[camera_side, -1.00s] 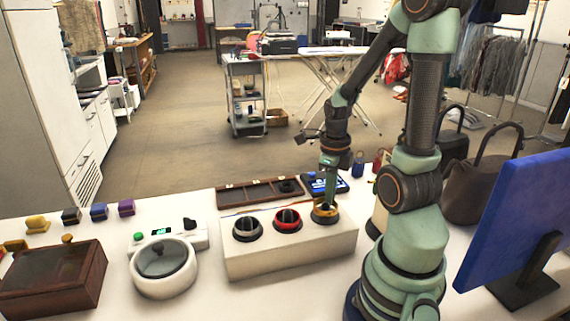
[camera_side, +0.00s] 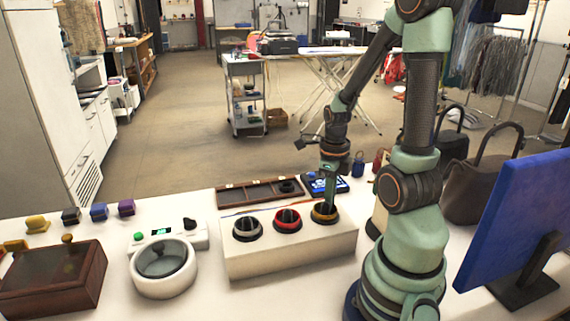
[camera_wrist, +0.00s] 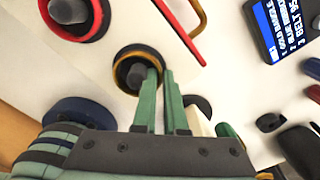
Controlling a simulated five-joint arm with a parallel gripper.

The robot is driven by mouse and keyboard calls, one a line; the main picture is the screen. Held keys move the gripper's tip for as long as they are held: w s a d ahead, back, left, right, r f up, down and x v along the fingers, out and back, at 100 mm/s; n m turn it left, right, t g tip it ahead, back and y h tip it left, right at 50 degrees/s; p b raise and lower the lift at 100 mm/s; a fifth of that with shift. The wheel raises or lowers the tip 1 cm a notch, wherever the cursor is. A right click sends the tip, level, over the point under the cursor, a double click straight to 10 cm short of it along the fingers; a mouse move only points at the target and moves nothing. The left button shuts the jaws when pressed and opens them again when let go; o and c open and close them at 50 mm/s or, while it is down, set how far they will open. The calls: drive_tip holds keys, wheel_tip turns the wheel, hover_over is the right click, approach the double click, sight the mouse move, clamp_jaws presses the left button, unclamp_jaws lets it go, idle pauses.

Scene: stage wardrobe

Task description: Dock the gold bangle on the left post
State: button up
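A white block (camera_side: 290,253) carries three dark posts in the side view. The gold bangle (camera_side: 325,212) is around the right post. In the wrist view the gold bangle (camera_wrist: 122,56) circles a dark post top. My gripper (camera_wrist: 162,72) is at its right rim, pointing down. The two green fingers are close together with a narrow gap. Whether they pinch the rim is unclear. The red bangle (camera_wrist: 180,30) shows at the top.
A brown compartment tray (camera_side: 240,195) and a blue-screened device (camera_side: 325,184) lie behind the block. A round white dish (camera_side: 163,280) and a brown lidded box (camera_side: 55,280) are left. A blue panel (camera_side: 520,215) and handbags (camera_side: 475,190) are right.

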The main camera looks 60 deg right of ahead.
drive_tip(key=shift+r, duration=5.5)
drive_tip(key=w+a+r+m+t, duration=0.2)
drive_tip(key=a+m, duration=0.4)
drive_tip(key=m, duration=0.6)
drive_tip(key=w+a+r+m+t, duration=0.1)
drive_tip(key=w+a+m, duration=0.2)
drive_tip(key=m, duration=0.9)
drive_tip(key=w+a+r+m+t, duration=0.2)
drive_tip(key=w+a+m, duration=0.1)
drive_tip(key=a+m, duration=0.6)
drive_tip(key=shift+w+a+r+m+t, duration=0.1)
drive_tip(key=shift+a+r+m+t, duration=0.05)
drive_tip(key=shift+m, duration=0.55)
drive_tip(key=shift+w+a+r+m+t, duration=0.1)
drive_tip(key=shift+a+r+m+t, duration=0.05)
drive_tip(key=shift+m, duration=0.55)
